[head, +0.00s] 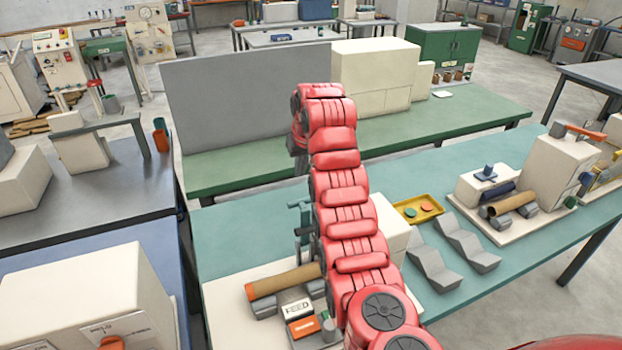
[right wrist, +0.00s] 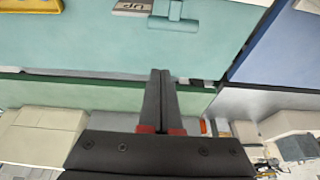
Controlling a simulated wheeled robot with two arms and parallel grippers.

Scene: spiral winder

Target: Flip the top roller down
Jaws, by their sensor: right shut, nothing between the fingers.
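The winder (head: 215,295) stands on the teal bench at the lower middle of the head view, partly hidden behind my right arm. A brown cylinder (head: 285,280) lies across it. A teal upright part (head: 303,222) rises behind the cylinder, close to my arm. I cannot tell clearly which part is the top roller. In the right wrist view, a teal T-shaped part (right wrist: 175,20) shows at the top edge beside a grey "UP" label (right wrist: 133,7). My right gripper (right wrist: 160,75) is shut and empty, apart from these parts. It shows small and dark in the head view (head: 298,160). My left gripper is out of view.
A second machine with a brown roller (head: 512,203) stands at the right. Grey angled pieces (head: 468,243) and a yellow tray (head: 418,208) lie between. Behind is a green bench (head: 240,166) with a grey panel (head: 245,95). A white "FEED" label (head: 298,308) sits below the cylinder.

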